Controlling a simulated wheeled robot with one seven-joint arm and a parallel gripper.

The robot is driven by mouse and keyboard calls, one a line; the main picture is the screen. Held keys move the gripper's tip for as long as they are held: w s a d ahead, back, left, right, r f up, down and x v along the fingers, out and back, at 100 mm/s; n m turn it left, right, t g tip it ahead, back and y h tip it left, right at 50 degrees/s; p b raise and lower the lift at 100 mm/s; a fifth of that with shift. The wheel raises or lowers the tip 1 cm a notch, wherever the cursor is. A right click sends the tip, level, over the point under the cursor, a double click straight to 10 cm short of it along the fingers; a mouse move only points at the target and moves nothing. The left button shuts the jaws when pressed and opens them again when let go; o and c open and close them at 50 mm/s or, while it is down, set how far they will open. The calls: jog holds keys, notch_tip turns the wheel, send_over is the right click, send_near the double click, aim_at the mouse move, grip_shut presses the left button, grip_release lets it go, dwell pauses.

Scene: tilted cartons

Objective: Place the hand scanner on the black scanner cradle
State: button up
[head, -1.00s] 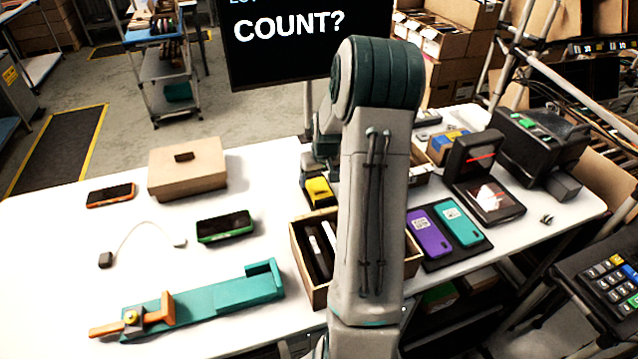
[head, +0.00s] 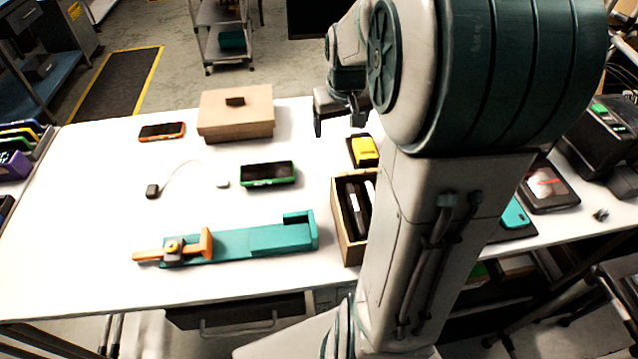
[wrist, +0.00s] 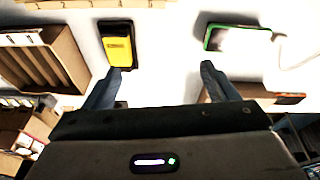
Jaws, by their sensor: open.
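A yellow block-like device (head: 366,151), which looks like the hand scanner, sits on a black base (head: 354,156) that looks like the scanner cradle, behind the open wooden box. In the wrist view the yellow device (wrist: 118,46) lies within the outline of the black base (wrist: 115,27). Whether it is fully seated I cannot tell. My gripper (head: 337,115) is above the table, behind and left of the yellow device. In the wrist view my gripper (wrist: 161,72) has its fingers wide apart with nothing between them; the left fingertip appears close to the device.
A wooden box with dark dividers (head: 349,239) stands in front of the yellow device. A green-edged phone (head: 268,174), a lidded cardboard box (head: 236,117), an orange-edged phone (head: 161,131) and a teal fixture with orange clamp (head: 235,241) lie left.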

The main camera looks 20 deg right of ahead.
jog(key=s+a+r+n+y, duration=0.1)
jog(key=s+a+r, duration=0.1)
jog(key=s+a, duration=1.1)
jog(key=s, duration=0.4)
jog(key=shift+n, duration=0.3)
jog(key=shift+w, duration=0.1)
